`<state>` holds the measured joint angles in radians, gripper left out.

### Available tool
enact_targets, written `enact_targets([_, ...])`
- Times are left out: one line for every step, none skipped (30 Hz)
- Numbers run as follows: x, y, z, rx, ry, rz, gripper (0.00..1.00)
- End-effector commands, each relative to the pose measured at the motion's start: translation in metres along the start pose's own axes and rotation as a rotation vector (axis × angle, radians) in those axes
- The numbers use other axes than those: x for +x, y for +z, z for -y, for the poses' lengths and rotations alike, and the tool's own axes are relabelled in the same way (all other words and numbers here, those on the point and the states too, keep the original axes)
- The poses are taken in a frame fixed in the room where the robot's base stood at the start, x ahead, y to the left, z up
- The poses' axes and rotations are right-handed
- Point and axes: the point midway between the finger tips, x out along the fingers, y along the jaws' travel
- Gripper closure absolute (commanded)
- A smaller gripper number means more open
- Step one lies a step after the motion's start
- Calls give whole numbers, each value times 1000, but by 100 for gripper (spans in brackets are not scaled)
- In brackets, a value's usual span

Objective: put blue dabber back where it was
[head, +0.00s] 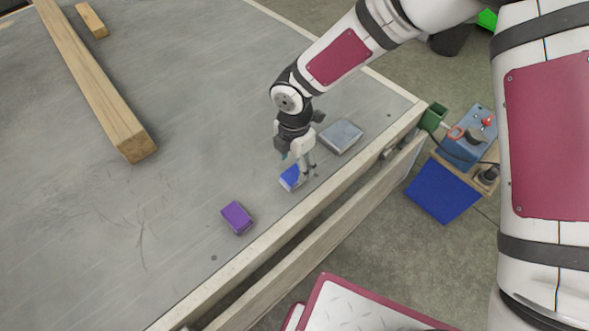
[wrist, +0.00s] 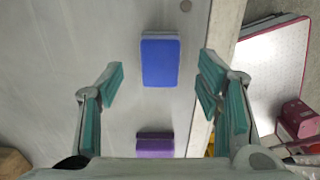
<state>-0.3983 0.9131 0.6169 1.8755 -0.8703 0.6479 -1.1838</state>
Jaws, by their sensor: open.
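The blue dabber (head: 290,179) is a small block with a blue top, lying on the grey table near its edge. In the wrist view the blue dabber (wrist: 160,62) lies between and slightly ahead of my fingertips. My gripper (head: 297,163) is open and points down over the dabber, partly covering it in the head view. In the wrist view my gripper (wrist: 161,85) shows teal finger pads well apart with nothing between them. I cannot tell how far above the dabber they are.
A purple block (head: 237,217) lies on the table nearby; it also shows in the wrist view (wrist: 155,145). A flat grey box (head: 341,136) lies beyond my gripper. A long wooden beam (head: 98,80) lies at the left. The table's wooden edge (head: 300,221) runs close by.

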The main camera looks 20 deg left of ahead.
Motion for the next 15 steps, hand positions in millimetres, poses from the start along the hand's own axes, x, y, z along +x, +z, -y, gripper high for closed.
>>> enact_targets([-12,0,0,1,4,1,40])
enact_targets([-19,1,0,1,3,2,40])
enact_targets([-26,1,0,2,3,1,40])
enact_targets([-32,1,-1,2,4,1,40])
enact_targets([-37,1,0,1,2,1,40])
enact_targets([-43,0,0,1,1,0,40])
enact_targets([-48,0,0,1,2,1,40])
enact_targets([-52,0,0,1,2,1,40])
enact_targets([-56,0,0,1,1,0,40])
enact_targets([-59,0,0,1,0,0,40])
enact_targets([-61,0,0,1,0,0,40])
enact_targets([-64,0,0,1,0,0,40])
enact_targets([-66,0,0,0,0,0,40])
enact_targets([-67,0,0,0,0,0,40])
enact_targets([-68,0,0,0,0,0,40])
